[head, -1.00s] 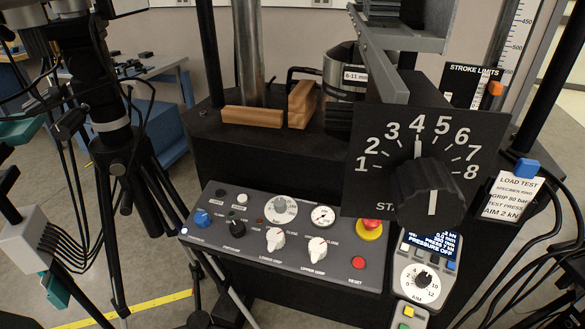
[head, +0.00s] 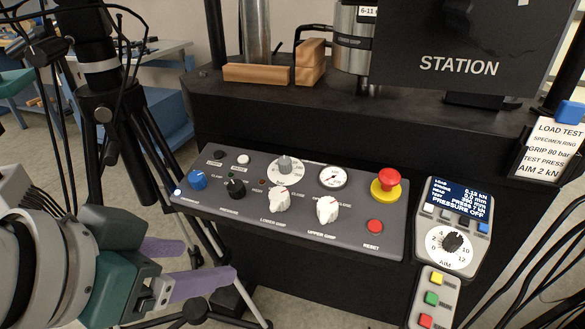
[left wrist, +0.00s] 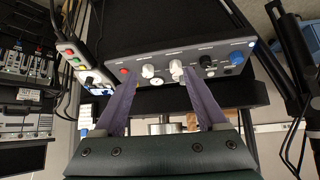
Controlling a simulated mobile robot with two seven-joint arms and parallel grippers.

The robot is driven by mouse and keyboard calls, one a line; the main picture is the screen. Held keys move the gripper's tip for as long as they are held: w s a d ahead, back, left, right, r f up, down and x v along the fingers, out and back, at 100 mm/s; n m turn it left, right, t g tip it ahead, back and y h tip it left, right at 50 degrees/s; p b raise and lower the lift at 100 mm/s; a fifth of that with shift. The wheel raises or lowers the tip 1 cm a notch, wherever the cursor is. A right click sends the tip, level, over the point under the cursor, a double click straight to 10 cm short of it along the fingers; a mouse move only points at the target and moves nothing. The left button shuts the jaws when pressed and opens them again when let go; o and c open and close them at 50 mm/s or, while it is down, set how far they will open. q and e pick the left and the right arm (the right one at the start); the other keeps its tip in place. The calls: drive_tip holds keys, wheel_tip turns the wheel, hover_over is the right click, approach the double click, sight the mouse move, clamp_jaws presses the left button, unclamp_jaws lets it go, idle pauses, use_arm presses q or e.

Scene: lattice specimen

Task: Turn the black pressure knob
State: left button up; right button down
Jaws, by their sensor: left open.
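The black pressure knob (head: 236,188) sits on the sloped grey control panel (head: 345,240), right of a blue knob (head: 197,179). The black knob also shows in the left wrist view (left wrist: 205,61), where the panel appears upside down, beyond the fingertips. My left gripper (head: 220,260) has purple fingers and a green body. It is open and empty, in front of the panel's lower left part, apart from the knob. Its spread fingers also frame the left wrist view (left wrist: 158,82). My right gripper is not in view.
White grip knobs (head: 328,209), a red emergency button (head: 388,180) and a red reset button (head: 375,226) are on the panel. A handset with a display and aim dial (head: 453,242) stands right. Black tripod legs (head: 115,120) stand left. A dark station plate (head: 460,40) hangs above.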

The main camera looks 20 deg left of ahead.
use_arm(q)
drive_tip(key=w+a+f+n+t+b, duration=0.15)
drive_tip(key=w+f+t+b, duration=0.35)
drive_tip(key=w+f+b, duration=0.6)
drive_tip(key=n+t+y+b, duration=0.3)
drive_tip(key=t+y+b, duration=0.1)
drive_tip(key=b, duration=0.7)
approach(234, 195)
drive_tip(key=w, duration=0.1)
drive_tip(key=w+b, duration=0.1)
drive_tip(key=w, duration=0.1)
drive_tip(key=w+b, duration=0.1)
drive_tip(key=w, duration=0.2)
drive_tip(key=w+a+b, duration=0.1)
drive_tip(key=w, duration=0.2)
drive_tip(key=shift+a+f, duration=0.15)
drive_tip(key=shift+f, duration=0.15)
drive_tip(key=shift+w+a+r, duration=0.1)
drive_tip(key=shift+w+r, duration=0.05)
drive_tip(key=shift+w, duration=0.45)
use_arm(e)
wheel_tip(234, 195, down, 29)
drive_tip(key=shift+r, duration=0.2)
use_arm(q)
clamp_jaws()
